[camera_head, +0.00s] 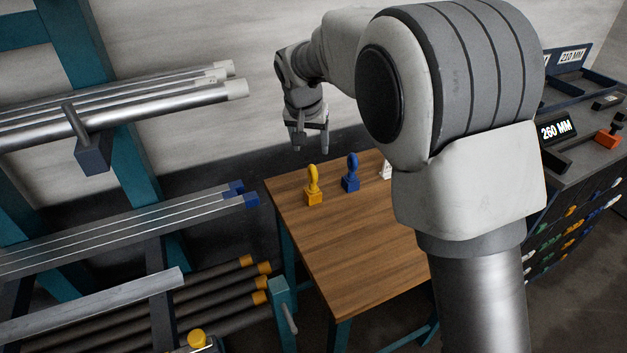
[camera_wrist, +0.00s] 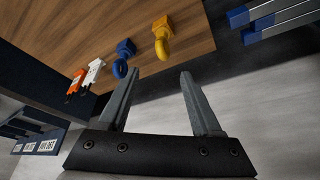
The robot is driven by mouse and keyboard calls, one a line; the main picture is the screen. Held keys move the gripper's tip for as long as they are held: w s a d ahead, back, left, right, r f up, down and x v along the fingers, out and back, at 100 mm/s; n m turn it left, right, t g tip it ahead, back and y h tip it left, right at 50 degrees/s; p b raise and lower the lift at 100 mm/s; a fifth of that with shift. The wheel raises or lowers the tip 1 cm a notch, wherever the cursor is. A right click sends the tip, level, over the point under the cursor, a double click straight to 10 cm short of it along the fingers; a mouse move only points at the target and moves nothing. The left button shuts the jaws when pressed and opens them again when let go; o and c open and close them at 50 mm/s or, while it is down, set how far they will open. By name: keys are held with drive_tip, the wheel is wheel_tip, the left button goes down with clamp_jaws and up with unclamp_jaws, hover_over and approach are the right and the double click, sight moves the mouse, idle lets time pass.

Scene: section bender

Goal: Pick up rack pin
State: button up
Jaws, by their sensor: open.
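No part is labelled as the rack pin, and I cannot tell for sure which one it is. A grey handle-like pin (camera_head: 288,319) sticks out of a short teal post at the front of the rack. A yellow knob (camera_head: 197,339) shows at the bottom edge of the head view, partly cut off. My gripper (camera_head: 310,146) is open and empty, pointing down above the far edge of the wooden table. In the wrist view its two fingers (camera_wrist: 157,75) are spread apart with nothing between them.
The wooden table (camera_head: 360,260) holds a yellow looped piece (camera_head: 313,187), a blue one (camera_head: 351,174) and a white one, partly hidden by my arm. An orange piece (camera_wrist: 76,83) shows in the wrist view. Racked tubes (camera_head: 120,225) stand left; a dark cabinet (camera_head: 575,215) stands right.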

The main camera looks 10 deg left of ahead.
sight(312, 167)
drive_tip(key=x, duration=0.7)
drive_tip(key=shift+w+f+b, duration=0.1)
drive_tip(key=shift+f+b, duration=0.1)
drive_tip(key=shift+b, duration=0.1)
drive_tip(key=shift+a+b+x, duration=0.15)
drive_tip(key=shift+x, duration=1.25)
drive_tip(key=shift+a+b+x, duration=0.15)
drive_tip(key=shift+x, duration=1.25)
drive_tip(key=shift+r, duration=0.1)
clamp_jaws()
